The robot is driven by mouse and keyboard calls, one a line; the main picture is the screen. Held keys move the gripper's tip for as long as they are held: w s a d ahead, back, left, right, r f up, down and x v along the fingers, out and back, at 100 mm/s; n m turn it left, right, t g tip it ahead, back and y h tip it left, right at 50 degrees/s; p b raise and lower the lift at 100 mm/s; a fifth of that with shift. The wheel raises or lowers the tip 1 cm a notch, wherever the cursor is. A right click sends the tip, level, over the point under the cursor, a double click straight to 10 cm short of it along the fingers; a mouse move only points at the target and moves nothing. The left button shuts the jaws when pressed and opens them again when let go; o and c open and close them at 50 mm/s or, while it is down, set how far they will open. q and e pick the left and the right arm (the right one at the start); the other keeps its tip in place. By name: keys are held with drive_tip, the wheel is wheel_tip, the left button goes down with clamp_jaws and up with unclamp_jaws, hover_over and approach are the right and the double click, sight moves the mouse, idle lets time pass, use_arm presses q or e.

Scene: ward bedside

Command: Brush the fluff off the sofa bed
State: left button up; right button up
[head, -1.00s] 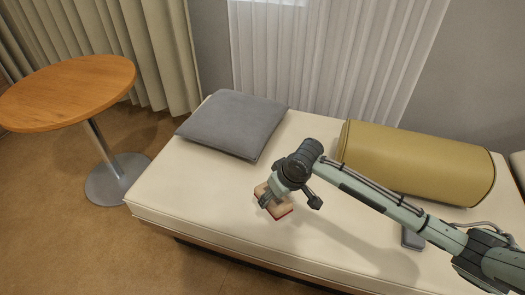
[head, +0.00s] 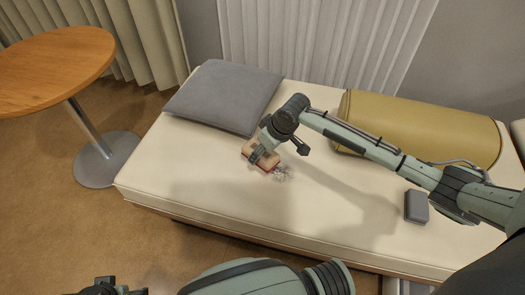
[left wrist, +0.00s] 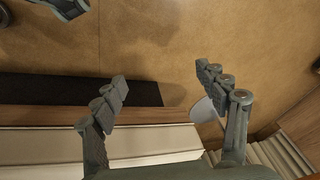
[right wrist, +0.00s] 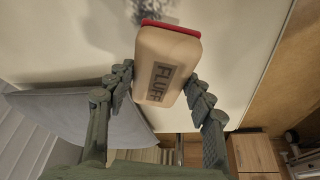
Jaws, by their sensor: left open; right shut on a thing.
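The cream sofa bed (head: 215,205) runs across the head view. A grey clump of fluff (head: 281,173) lies on it, right beside the brush; the fluff also shows at the top of the right wrist view (right wrist: 155,10). The brush (head: 250,148) is a beige block with a red edge, and the right wrist view shows "FLUFF" on it (right wrist: 167,70). My right gripper (head: 262,158) is shut on the brush, at or just above the sofa surface. My left gripper (left wrist: 163,88) is open and empty, in front of the sofa bed over the floor.
A grey cushion (head: 225,95) lies behind the brush. A mustard bolster (head: 420,128) lies along the back right. A small dark grey block (head: 416,206) sits on the sofa's right part. A round wooden table (head: 50,65) stands at left. The sofa's front left is clear.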

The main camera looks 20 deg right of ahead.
wheel_tip(320, 180, down, 2)
drive_tip(key=b, duration=0.2)
drive_tip(key=shift+f+b, duration=0.1)
drive_tip(key=shift+b, duration=0.2)
drive_tip(key=shift+f+b, duration=0.6)
drive_tip(key=shift+b, duration=0.2)
use_arm(q)
wheel_tip(320, 180, up, 11)
drive_tip(key=w+d+t, duration=0.1)
drive_tip(key=d+t, duration=0.1)
drive_tip(key=shift+w+d+b, duration=0.15)
drive_tip(key=shift+w+b, duration=0.1)
drive_tip(key=shift+b, duration=0.1)
use_arm(e)
drive_tip(key=shift+f, duration=0.25)
use_arm(q)
drive_tip(key=shift+r, duration=0.1)
drive_tip(key=shift+f, duration=0.3)
use_arm(e)
drive_tip(key=shift+f, duration=1)
